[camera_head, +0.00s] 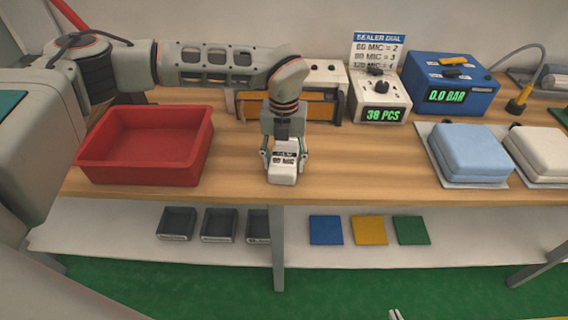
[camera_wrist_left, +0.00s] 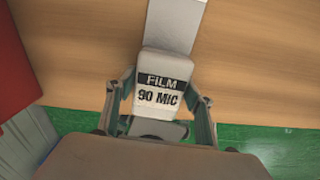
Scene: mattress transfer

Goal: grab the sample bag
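The sample bag (camera_head: 283,175) is a small white block with a dark label, near the front edge of the wooden bench. In the left wrist view the bag (camera_wrist_left: 160,92) reads "FILM 90 MIC". My left gripper (camera_head: 285,157) points down over it, one finger on each side, and appears shut on it. The left wrist view shows the fingers (camera_wrist_left: 160,98) against its sides. I cannot tell whether the bag is touching the bench. Two small pale tips at the bottom edge seem to be my right gripper (camera_head: 395,314); the rest is out of frame.
A red bin (camera_head: 98,168) stands left of the bag. Blue (camera_head: 470,153) and white (camera_head: 541,150) mattresses lie right. Bench between bag and mattresses is clear.

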